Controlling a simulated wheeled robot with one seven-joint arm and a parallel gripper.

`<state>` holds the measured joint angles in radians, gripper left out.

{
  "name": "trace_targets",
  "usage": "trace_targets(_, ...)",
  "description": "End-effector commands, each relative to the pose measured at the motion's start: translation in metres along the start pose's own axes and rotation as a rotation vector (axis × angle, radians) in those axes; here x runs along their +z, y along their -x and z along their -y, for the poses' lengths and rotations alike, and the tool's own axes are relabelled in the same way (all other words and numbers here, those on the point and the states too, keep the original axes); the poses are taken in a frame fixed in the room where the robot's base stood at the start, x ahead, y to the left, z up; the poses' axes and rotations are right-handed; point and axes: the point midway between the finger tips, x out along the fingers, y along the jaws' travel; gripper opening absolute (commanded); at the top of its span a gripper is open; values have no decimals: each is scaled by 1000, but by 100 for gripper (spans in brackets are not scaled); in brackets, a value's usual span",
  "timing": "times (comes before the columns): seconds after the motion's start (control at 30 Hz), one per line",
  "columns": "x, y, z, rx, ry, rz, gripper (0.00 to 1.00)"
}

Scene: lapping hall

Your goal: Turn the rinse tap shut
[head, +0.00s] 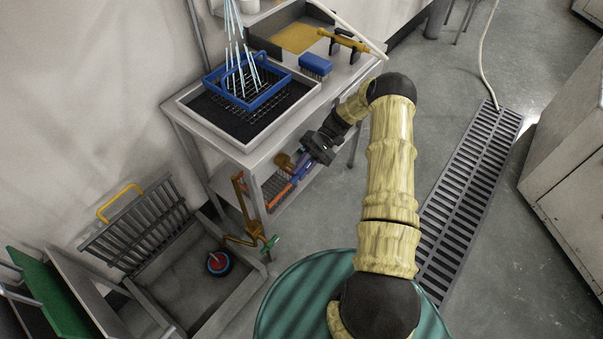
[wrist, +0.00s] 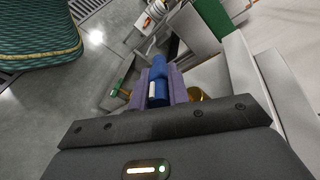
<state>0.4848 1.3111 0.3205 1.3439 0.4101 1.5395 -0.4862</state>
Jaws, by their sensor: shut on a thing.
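A brass tap pipe (head: 243,205) stands at the edge of the floor basin, with a green handle (head: 270,244) at its lower right. I take it to be the rinse tap; I see no water at its outlet. A green handle also shows in the wrist view (wrist: 117,89), left of my jaws. My gripper (head: 303,164) is by the front of the bench, above and to the right of the tap, apart from it. In the wrist view its purple fingers are shut on a blue cylinder (wrist: 158,68) with a white patch. The cylinder's far end is hard to make out.
The basin (head: 190,285) holds a round red-and-blue object (head: 218,263). A blue basket (head: 265,98) with pale streaks above it sits in a tray on the bench. An orange basket (head: 272,187) is on the lower shelf.

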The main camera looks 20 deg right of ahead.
Motion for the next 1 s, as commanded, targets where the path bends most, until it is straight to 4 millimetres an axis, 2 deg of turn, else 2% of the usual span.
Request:
trace_targets(0.03, -4, -1, -6, -37, -1, 19, 0)
trace_targets(0.4, -4, -1, -5, -226, -10, 146, 0)
trace_targets(1.0, -2, -1, -3, -266, -14, 175, 0)
